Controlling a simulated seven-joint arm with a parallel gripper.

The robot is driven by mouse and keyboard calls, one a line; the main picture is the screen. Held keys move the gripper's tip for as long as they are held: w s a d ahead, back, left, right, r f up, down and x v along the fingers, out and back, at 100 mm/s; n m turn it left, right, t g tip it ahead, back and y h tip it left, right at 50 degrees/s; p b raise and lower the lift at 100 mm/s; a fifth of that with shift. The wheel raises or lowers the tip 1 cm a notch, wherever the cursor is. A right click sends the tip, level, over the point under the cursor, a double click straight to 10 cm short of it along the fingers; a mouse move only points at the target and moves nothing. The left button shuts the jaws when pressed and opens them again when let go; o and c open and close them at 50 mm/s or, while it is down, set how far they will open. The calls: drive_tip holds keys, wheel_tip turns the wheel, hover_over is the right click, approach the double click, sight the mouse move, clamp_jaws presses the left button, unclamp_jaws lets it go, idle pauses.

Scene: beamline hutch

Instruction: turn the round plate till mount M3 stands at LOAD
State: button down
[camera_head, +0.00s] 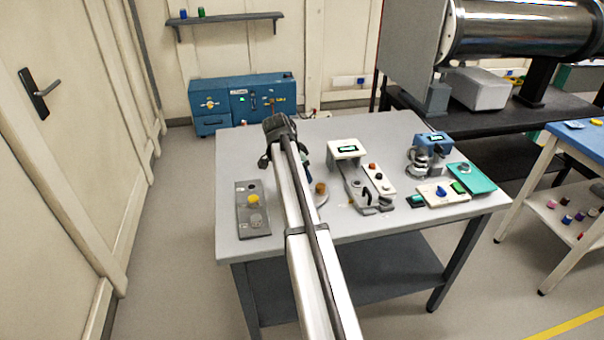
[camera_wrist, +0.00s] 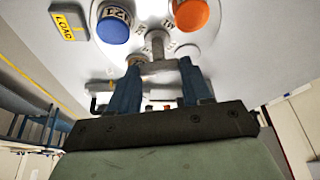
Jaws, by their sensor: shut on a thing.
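The round plate (camera_wrist: 205,32) is pale and fills the top of the wrist view. It carries a blue mount (camera_wrist: 113,27) and an orange mount (camera_wrist: 190,14). The yellow LOAD sign (camera_wrist: 69,24) lies left of the plate, with the blue mount nearest to it. Small labels on the plate are too unclear to tell which mount is M3. My gripper (camera_wrist: 156,70) has its blue fingers on either side of a grey post (camera_wrist: 155,47) on the plate and is shut on it. In the head view my arm hides most of the plate; its edge (camera_head: 322,200) shows.
A grey block with a yellow knob (camera_head: 253,200) stands left of my arm on the table (camera_head: 235,160). Right of it stand a white-topped device (camera_head: 346,148), a button box (camera_head: 379,178), a blue instrument (camera_head: 433,140) and a green tray (camera_head: 474,177). The table's back middle is clear.

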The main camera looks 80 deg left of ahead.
drive_tip(key=m+h, duration=0.1)
drive_tip(key=m, duration=0.3)
drive_tip(key=m+h, duration=0.1)
drive_tip(key=m, duration=0.1)
drive_tip(key=shift+a+m+h, duration=0.3)
drive_tip(key=shift+a, duration=0.1)
drive_tip(key=m+h, duration=0.1)
drive_tip(key=m, duration=0.2)
drive_tip(key=m+g+h, duration=0.1)
drive_tip(key=m, duration=0.2)
drive_tip(key=shift+w+a, duration=0.1)
drive_tip(key=shift+c, duration=2.4)
unclamp_jaws()
drive_tip(key=shift+r, duration=0.15)
drive_tip(key=v, duration=0.7)
drive_tip(key=shift+r, duration=0.1)
